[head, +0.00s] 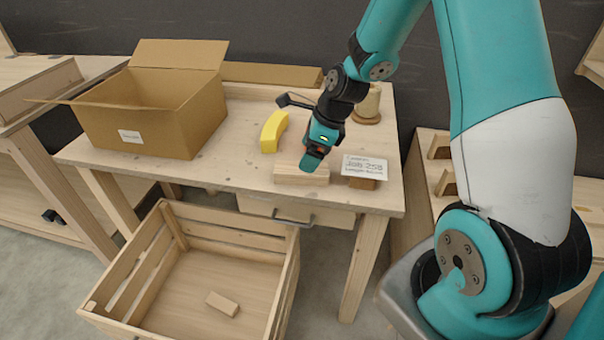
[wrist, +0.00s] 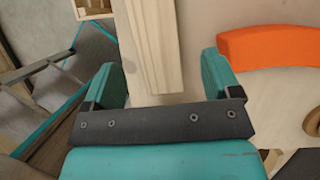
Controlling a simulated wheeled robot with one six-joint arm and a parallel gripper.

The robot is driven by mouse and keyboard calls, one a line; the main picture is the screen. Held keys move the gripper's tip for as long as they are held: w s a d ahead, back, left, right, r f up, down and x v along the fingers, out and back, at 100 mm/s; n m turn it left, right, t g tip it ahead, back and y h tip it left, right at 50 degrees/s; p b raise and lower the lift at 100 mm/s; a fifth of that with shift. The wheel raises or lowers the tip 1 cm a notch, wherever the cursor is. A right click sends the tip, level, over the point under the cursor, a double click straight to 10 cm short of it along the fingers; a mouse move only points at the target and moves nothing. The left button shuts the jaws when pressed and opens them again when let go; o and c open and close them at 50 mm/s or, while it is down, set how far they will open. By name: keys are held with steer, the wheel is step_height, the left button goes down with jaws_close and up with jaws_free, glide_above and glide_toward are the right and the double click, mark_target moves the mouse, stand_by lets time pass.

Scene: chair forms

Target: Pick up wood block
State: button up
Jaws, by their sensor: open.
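A pale wood block (head: 300,175) lies on the workbench near its front edge. My gripper (head: 313,160) is directly over it and hides part of its top. In the wrist view the block (wrist: 158,45) runs lengthwise between the two teal fingers of my open gripper (wrist: 163,82). I cannot tell the fingers' exact height over the bench.
An open cardboard box (head: 150,115) stands at the bench's left. A yellow curved piece (head: 273,132) lies left of my gripper. An orange curved piece (wrist: 265,45) is right in the wrist view. A card (head: 364,166) is right of the block. A slatted crate (head: 235,233) holds another block (head: 222,304).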

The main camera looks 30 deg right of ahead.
mark_target(302, 173)
steer(key=x, duration=0.5)
steer(key=shift+s+a+f, duration=0.1)
steer(key=shift+s+f, duration=0.05)
steer(key=shift+f, duration=0.25)
steer(key=shift+c, duration=0.2)
steer(key=c, duration=1)
